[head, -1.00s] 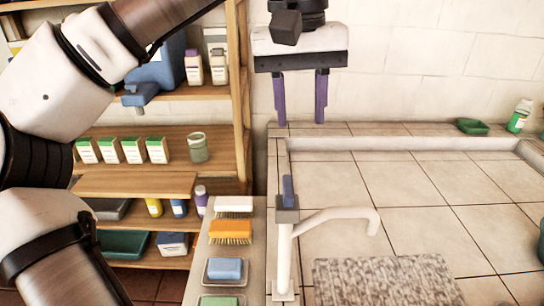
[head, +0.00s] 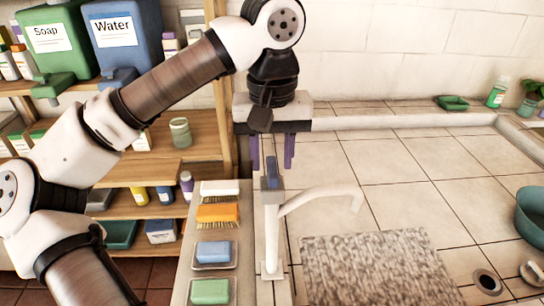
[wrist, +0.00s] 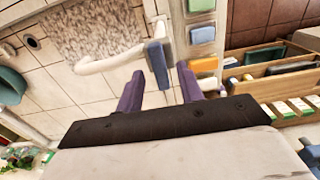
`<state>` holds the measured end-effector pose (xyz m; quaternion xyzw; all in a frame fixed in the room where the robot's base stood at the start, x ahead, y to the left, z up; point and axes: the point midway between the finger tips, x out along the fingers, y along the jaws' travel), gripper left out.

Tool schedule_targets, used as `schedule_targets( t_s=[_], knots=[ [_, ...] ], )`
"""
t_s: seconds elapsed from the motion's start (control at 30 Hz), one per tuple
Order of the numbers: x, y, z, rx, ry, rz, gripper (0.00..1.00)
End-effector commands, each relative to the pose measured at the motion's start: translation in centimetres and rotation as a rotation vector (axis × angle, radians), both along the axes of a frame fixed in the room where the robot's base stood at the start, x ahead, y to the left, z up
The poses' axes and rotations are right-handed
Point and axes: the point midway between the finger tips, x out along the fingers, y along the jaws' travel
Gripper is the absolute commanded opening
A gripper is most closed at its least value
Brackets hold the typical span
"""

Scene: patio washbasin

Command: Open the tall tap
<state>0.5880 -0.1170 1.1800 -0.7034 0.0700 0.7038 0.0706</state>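The tall tap (head: 271,235) is white, with an upright post and a spout (head: 325,194) that reaches to the right over the tiled basin. Its blue lever handle (head: 271,171) sits on a grey block at the top of the post. My gripper (head: 271,166) has two purple fingers pointing down, parted, and appears just behind the handle. In the wrist view, the handle (wrist: 158,63) lies ahead of and between the spread fingers, with a gap on both sides. My gripper looks open and holds nothing. I cannot tell whether water runs; none shows.
A ledge left of the tap holds brushes (head: 218,213) and soap dishes (head: 212,253). A wooden shelf (head: 150,160) with bottles and boxes stands further left. A grey mat (head: 375,268) lies under the spout. A teal bowl (head: 533,215) is at the right. The tiled basin behind the spout is clear.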

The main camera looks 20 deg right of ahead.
Motion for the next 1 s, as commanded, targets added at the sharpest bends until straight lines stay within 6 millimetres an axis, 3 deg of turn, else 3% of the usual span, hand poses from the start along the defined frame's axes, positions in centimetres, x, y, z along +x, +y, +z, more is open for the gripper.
schedule_targets(
  t_s=[0.43, 0.7, 1.0],
  knots=[
    [-0.04, 0.00, -1.19, -0.001, -0.001, 0.000, 0.37],
    [-0.04, -0.01, -1.17, -0.001, 0.000, -0.001, 0.02],
    [-0.04, 0.00, -1.21, -0.001, 0.000, 0.017, 0.00]
  ],
)
